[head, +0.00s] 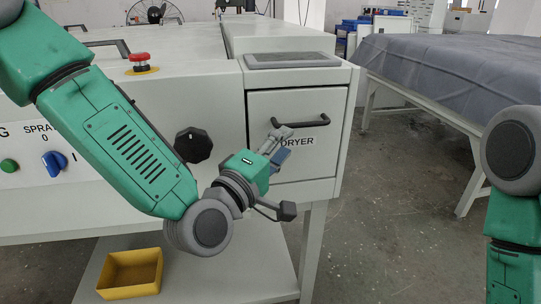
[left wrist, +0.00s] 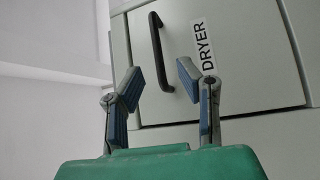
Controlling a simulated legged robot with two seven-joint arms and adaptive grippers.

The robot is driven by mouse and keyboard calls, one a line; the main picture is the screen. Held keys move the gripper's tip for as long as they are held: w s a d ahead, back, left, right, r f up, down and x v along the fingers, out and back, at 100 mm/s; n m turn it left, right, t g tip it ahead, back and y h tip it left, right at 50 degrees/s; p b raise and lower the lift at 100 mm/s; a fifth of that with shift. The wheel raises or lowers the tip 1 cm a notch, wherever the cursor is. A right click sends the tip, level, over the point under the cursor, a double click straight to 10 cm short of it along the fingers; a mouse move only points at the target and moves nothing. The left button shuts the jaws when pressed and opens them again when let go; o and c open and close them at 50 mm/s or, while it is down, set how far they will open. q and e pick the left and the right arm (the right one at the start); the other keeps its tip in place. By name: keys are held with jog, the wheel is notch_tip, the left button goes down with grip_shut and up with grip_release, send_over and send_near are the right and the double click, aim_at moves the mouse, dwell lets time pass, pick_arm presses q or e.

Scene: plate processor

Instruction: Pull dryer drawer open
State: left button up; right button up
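The dryer drawer (head: 318,164) is a pale grey front panel set in the right end of the white machine, and it looks flush with the frame. It carries a black bar handle (head: 318,122) and a "DRYER" label. In the left wrist view the handle (left wrist: 158,50) lies ahead of the fingertips, lined up roughly with the gap between them. My left gripper (head: 277,143) is in front of the drawer just below the handle's left end; its blue-padded fingers (left wrist: 160,78) are apart with nothing between them. My right gripper is out of view; only my right arm shows.
A black knob (head: 193,145) and a red emergency button (head: 140,62) are on the machine, near my left arm. A yellow bin (head: 132,273) sits on the lower shelf. A cloth-covered table (head: 455,75) stands at right, with open floor between.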

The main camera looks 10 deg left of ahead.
pick_arm(q)
jog(key=v, duration=0.4)
jog(key=shift+s+a+f, duration=0.1)
jog(key=shift+s+a, duration=0.1)
jog(key=shift+a, duration=0.1)
jog(key=shift+d, duration=0.15)
